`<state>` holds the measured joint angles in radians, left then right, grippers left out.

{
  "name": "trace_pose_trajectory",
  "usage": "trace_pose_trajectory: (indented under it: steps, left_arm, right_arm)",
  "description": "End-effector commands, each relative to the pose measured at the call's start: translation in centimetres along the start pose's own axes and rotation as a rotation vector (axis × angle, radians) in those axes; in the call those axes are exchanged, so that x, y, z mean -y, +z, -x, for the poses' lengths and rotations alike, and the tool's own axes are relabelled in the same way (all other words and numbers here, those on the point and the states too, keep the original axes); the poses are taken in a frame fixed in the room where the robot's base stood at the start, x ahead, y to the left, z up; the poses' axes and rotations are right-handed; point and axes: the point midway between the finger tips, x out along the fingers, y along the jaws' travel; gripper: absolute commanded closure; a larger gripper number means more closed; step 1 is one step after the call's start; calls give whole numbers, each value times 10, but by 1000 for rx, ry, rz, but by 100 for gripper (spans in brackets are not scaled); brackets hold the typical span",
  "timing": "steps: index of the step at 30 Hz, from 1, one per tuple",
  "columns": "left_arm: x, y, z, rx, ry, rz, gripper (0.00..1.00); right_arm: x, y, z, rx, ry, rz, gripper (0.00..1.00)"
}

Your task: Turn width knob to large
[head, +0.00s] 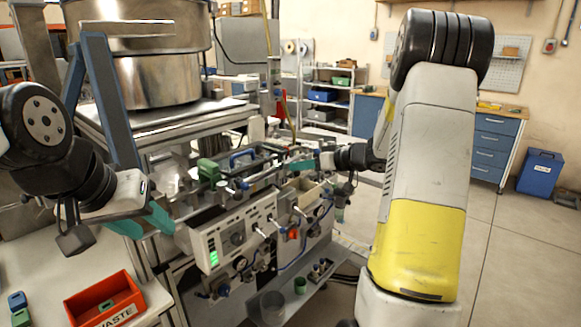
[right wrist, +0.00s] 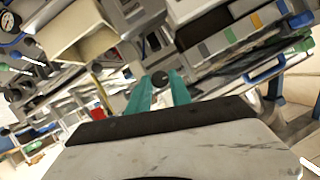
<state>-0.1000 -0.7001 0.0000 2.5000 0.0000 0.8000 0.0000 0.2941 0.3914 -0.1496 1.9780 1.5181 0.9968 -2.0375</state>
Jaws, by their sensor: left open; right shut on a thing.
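The machine (head: 232,235) stands in the middle of the head view, with a pale control panel, a green lit display and several small knobs. My right gripper (head: 303,165) reaches the machine's upper right end with its teal fingers. In the right wrist view its fingertips (right wrist: 160,78) are on either side of a small dark round knob (right wrist: 157,74), apparently the width knob. Its setting cannot be read, and in the head view I cannot make it out at the fingers. My left gripper (head: 143,221) is open and empty, left of the control panel.
A red waste bin (head: 105,302) sits on the white table at lower left. A large steel bowl (head: 150,62) stands above the machine at the back. Blue and green handles, hoses and levers crowd the machine's top. Open floor lies at right, near a blue bin (head: 540,171).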

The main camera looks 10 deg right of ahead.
Motion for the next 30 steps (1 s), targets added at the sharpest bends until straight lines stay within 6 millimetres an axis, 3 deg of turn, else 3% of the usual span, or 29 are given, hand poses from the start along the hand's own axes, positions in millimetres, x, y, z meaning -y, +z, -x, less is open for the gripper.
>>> trace_pose_trajectory:
  steps: [30]
  left_arm:
    - [0,0,0,0,0,0,57]
  right_arm:
    - [-9,5,-1,-1,-355,-865,100]
